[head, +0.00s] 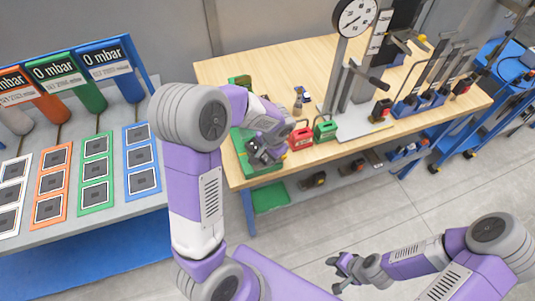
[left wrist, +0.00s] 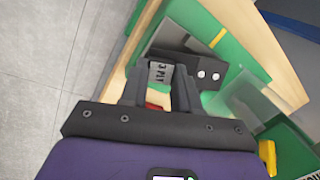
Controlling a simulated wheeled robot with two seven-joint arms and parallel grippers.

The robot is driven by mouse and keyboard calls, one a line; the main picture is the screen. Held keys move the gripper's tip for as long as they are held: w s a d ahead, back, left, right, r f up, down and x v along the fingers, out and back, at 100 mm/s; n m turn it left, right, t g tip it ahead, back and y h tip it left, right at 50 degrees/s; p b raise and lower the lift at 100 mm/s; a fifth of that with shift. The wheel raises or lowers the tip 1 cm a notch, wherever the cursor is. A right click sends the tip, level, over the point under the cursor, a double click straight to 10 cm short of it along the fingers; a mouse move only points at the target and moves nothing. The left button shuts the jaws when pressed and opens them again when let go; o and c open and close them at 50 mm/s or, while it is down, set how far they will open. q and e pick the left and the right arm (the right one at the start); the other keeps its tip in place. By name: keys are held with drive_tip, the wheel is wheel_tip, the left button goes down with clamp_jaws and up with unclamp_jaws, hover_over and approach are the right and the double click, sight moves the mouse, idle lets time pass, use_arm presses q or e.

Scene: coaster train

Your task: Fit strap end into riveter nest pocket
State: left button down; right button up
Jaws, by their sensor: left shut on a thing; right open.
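My left gripper (left wrist: 158,92) is shut on a small strap end (left wrist: 161,74), a grey metal piece with dark lettering, seen in the left wrist view. A beige and red part shows below it between the fingers. Just beyond the fingertips is a dark block (left wrist: 204,73) with two bright round spots, on a green base (left wrist: 240,55); it looks like the riveter nest. I cannot tell whether the strap touches it, and the pocket is hidden. In the head view my left gripper (head: 262,155) is low over the green base (head: 263,169). My right gripper (head: 345,268) is open and empty above the floor.
On the wooden bench (head: 220,72), a red block (head: 301,139) and a green block (head: 325,129) stand right of my left gripper. A press with a dial gauge (head: 355,16) stands behind. A table with framed coloured cards (head: 95,170) is at left.

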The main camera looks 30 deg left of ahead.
use_arm(q)
drive_tip(key=shift+f, duration=0.1)
drive_tip(key=shift+f+b, duration=0.15)
drive_tip(key=shift+b, duration=0.15)
drive_tip(key=c, duration=0.8)
unclamp_jaws()
drive_tip(key=r, duration=0.2)
drive_tip(key=d+r+p, duration=0.1)
drive_tip(key=r, duration=0.4)
drive_tip(key=shift+s+d+r, duration=0.25)
drive_tip(key=shift+s+r, duration=0.05)
